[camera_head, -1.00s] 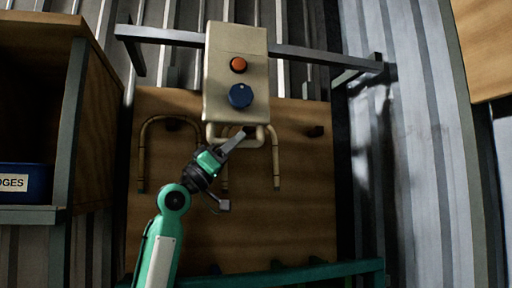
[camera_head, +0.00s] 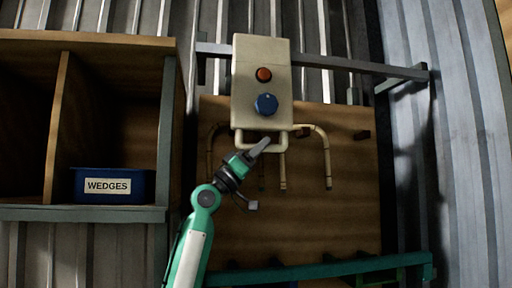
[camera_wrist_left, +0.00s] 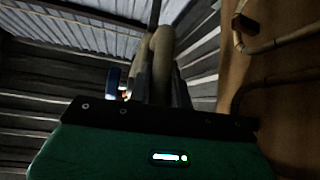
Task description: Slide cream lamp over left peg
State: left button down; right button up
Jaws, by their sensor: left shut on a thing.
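The cream lamp (camera_head: 262,95) is a tall cream box with an orange round part and a blue knob on its front. It is upright in front of the wooden board (camera_head: 300,235), and a cream loop handle (camera_head: 283,143) hangs from its lower end. My left gripper (camera_head: 260,148) is shut on this handle. In the left wrist view the fingers (camera_wrist_left: 162,80) close on the cream bar, with the blue knob (camera_wrist_left: 112,82) beyond. My right gripper is out of view.
A grey rail (camera_head: 350,66) crosses behind the lamp. A wooden shelf (camera_head: 100,42) with a blue WEDGES bin (camera_head: 149,188) stands left. A green bar (camera_head: 325,270) crosses below.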

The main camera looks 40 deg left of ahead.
pick_arm(q)
jog(key=shift+r, duration=0.1)
jog(key=c, duration=1.3)
grip_release()
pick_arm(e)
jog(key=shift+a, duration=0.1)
